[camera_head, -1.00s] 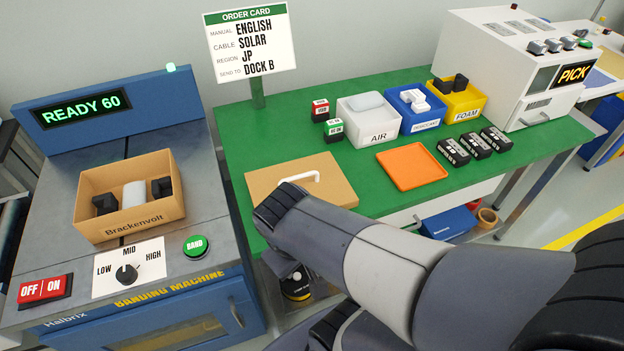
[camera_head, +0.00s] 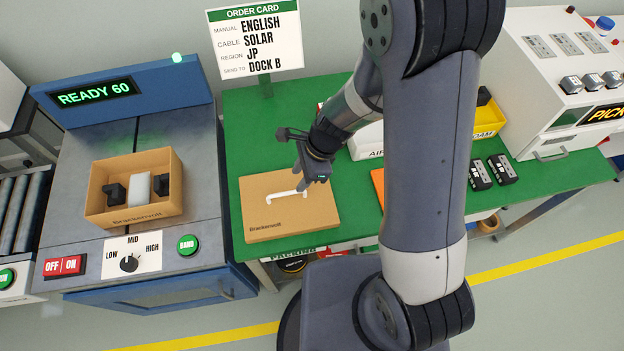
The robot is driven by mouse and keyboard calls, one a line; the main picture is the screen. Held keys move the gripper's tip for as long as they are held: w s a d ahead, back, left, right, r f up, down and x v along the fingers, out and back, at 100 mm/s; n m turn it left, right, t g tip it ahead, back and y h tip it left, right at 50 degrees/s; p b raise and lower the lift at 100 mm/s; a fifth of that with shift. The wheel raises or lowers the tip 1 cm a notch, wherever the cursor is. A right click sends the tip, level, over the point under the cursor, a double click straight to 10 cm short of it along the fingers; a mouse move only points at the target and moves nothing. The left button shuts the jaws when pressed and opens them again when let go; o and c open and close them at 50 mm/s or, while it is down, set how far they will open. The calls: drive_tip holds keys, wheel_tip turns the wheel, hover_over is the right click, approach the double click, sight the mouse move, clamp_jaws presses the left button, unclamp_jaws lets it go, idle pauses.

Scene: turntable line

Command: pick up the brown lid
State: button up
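The brown lid (camera_head: 265,222) is a flat cardboard panel printed "Brackenvolt". It lies on the green table (camera_head: 240,140), near its front left corner. A white handle (camera_head: 268,211) stands up in the middle of it. My gripper (camera_head: 300,188) is right over the lid, with its fingertips at the upper right end of the handle. I cannot tell whether the fingers are open or closed on the handle.
An open Brackenvolt box (camera_head: 97,205) with black and white pieces sits on the banding machine (camera_head: 205,150) at left. The order card (camera_head: 256,40) stands behind the lid. My arm hides much of the table, including most of the orange tray (camera_head: 377,184) and the bins.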

sight(286, 193)
drive_tip(key=shift+w+f, duration=0.1)
drive_tip(key=shift+f, duration=0.15)
drive_tip(key=x, duration=0.5)
drive_tip(key=shift+a+b, duration=0.1)
drive_tip(key=shift+b, duration=0.25)
drive_tip(key=shift+w+a+x, duration=0.1)
drive_tip(key=shift+x, duration=1.25)
drive_tip(key=shift+w+a+x, duration=0.1)
drive_tip(key=shift+w+x, duration=0.05)
drive_tip(key=shift+x, duration=1.15)
clamp_jaws()
